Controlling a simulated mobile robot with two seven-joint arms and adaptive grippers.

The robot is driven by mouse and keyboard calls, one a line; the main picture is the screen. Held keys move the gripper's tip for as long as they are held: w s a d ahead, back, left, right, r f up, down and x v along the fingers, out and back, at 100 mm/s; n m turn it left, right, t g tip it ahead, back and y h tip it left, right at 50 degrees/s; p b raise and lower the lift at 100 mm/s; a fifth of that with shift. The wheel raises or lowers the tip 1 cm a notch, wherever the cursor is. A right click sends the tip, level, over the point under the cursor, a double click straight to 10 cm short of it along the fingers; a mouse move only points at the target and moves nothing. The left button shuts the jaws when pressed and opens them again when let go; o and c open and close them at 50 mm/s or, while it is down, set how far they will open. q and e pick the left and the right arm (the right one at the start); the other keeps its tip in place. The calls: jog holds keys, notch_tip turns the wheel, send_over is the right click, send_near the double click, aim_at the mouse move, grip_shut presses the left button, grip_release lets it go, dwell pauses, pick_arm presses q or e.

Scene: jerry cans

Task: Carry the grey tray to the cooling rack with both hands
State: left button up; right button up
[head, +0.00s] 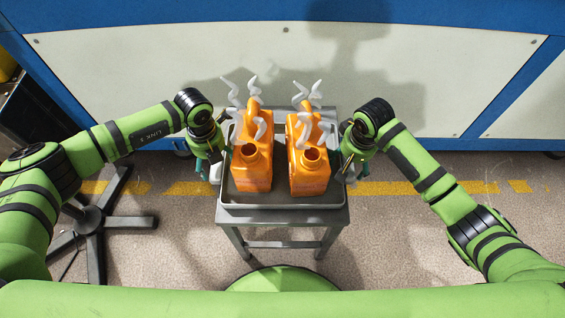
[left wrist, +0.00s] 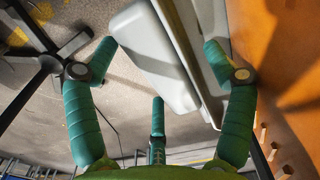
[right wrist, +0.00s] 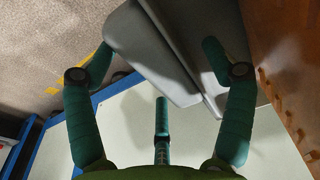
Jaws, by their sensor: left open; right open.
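The grey tray (head: 283,202) rests on a small grey stand, with two orange jerry cans (head: 251,167) (head: 309,170) standing upright in it. My left gripper (head: 212,168) is at the tray's left side. In the left wrist view its open green fingers (left wrist: 160,60) lie on either side of the tray's rim (left wrist: 155,55). My right gripper (head: 347,168) is at the tray's right side. In the right wrist view its open fingers (right wrist: 155,60) also lie on either side of the rim (right wrist: 150,50). I cannot tell whether any finger touches the tray.
The small grey stand (head: 283,218) is under the tray. A white and blue machine (head: 430,75) stands close behind. A dark star-shaped stand base (head: 90,220) is on the floor at left. The floor (head: 400,235) at right is clear.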

pick_arm(q)
jog(key=c, duration=1.6)
pick_arm(e)
jog(key=c, duration=1.6)
pick_arm(q)
jog(key=shift+r, duration=0.2)
pick_arm(e)
jog(key=shift+r, duration=0.1)
